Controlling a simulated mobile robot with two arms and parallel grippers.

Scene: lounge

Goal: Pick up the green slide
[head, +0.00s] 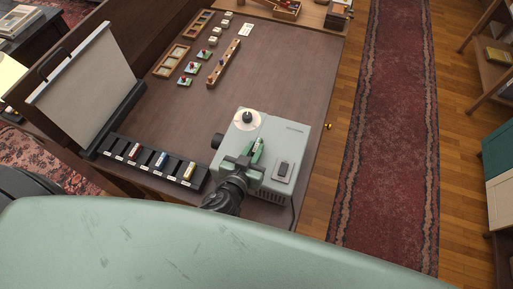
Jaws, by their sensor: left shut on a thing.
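My left gripper (248,160) is over the top of a pale grey-green projector-like box (290,138) at the front right of the dark table. It is shut on a small green piece, which looks like the green slide (257,149), standing up between its fingers. The gripper hides part of the slide and of the box top, so I cannot tell if the slide touches the box. My right gripper is not in view.
A black slotted rack (179,170) with several small coloured pieces lies left of the box. A white screen (91,85) stands behind it. Wooden trays (171,60) and a long wooden strip (224,63) lie farther back. The table's right middle is clear.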

